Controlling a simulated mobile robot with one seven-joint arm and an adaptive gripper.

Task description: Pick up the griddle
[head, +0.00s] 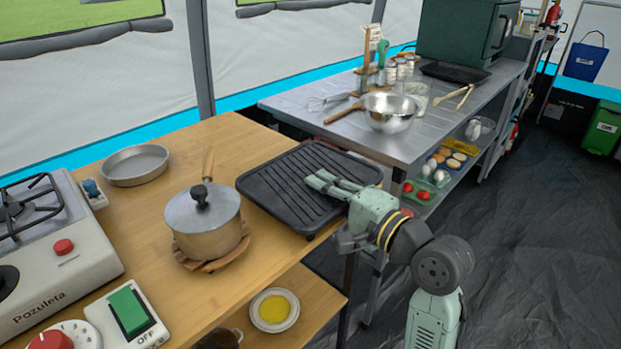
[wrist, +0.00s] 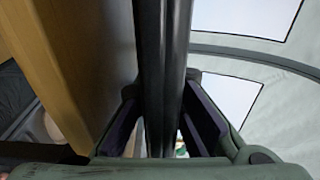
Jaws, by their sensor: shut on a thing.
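The griddle (head: 290,188) is a black ribbed rectangular plate at the right end of the wooden table in the head view. My gripper (head: 335,184) is at its right side, with the fingers reaching over its rim. In the wrist view the griddle's dark edge (wrist: 163,70) runs between the two fingers of my gripper (wrist: 165,130), and they are shut on it. The griddle looks roughly level and close to the tabletop; I cannot tell whether it touches it. My fingers hide part of its right side.
A lidded pot (head: 205,222) on a wooden trivet stands just left of the griddle. A round pan (head: 135,164) and a gas stove (head: 50,245) are farther left. A steel table (head: 440,120) with a metal bowl (head: 388,112) stands behind and right.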

